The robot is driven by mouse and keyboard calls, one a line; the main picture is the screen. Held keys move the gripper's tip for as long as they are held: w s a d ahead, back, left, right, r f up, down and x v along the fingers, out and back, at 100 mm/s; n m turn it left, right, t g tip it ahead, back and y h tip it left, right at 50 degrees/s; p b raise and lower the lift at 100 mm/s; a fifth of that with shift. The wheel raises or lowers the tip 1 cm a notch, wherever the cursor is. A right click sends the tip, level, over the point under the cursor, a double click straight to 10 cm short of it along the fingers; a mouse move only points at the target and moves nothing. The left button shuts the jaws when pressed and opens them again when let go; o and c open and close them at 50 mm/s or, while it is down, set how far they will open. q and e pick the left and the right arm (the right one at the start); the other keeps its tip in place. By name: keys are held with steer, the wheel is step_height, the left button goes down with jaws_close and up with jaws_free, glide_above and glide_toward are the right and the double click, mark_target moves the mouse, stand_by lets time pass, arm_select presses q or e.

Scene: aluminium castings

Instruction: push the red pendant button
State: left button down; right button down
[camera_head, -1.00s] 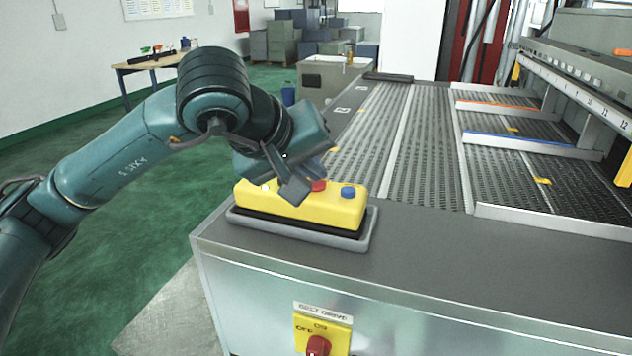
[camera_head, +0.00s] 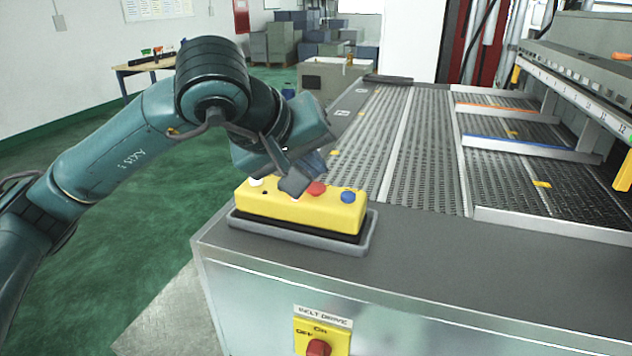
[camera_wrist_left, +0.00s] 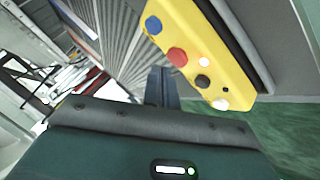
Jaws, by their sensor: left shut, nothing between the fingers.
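The yellow pendant (camera_head: 290,211) lies in a grey-rimmed tray on the near left corner of the conveyor table. Its red button (camera_head: 316,188) sits between a blue button (camera_head: 348,196) and the gripper's fingers. My left gripper (camera_head: 295,185) is shut and empty, its fingertips just left of the red button, seemingly above the pendant; the exact gap cannot be told. In the left wrist view the red button (camera_wrist_left: 176,55) shows clear beside the shut fingers (camera_wrist_left: 162,88). The right gripper is not in view.
A white button (camera_head: 256,182) is at the pendant's left end. A red rotary switch (camera_head: 318,347) is on the table's front face. Ribbed conveyor lanes (camera_head: 430,140) with low rails lie behind and right. Open green floor (camera_head: 150,240) is at left.

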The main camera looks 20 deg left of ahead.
mark_target(311, 189)
arm_select(q)
steer(key=shift+r+p, duration=1.55)
steer(key=shift+r, duration=1)
steer(key=shift+f, duration=0.1)
